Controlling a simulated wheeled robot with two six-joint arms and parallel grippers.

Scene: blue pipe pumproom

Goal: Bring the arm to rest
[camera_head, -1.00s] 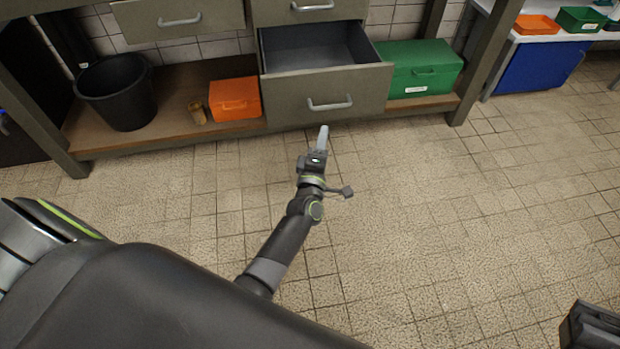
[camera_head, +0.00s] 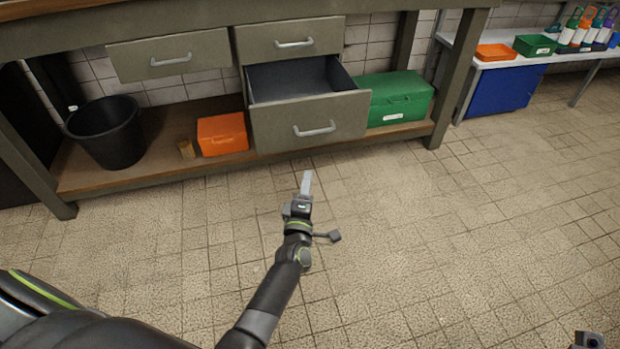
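My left arm reaches up from the bottom edge in the head view, and its gripper (camera_head: 306,184) hangs over the tiled floor. It is just below and in front of the pulled-out lower drawer (camera_head: 312,129) in the picture, with a strip of floor showing between them. The fingers show edge-on as one pale strip, so I cannot tell whether they are open or shut. No object shows in them. A small dark part in the bottom right corner may belong to my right arm. No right fingers show.
The open drawer looks empty and juts from the workbench (camera_head: 190,19). On its lower shelf are a black bucket (camera_head: 107,132), an orange box (camera_head: 222,134) and a green box (camera_head: 394,98). A side table (camera_head: 509,63) stands at the upper right. The floor to the right is clear.

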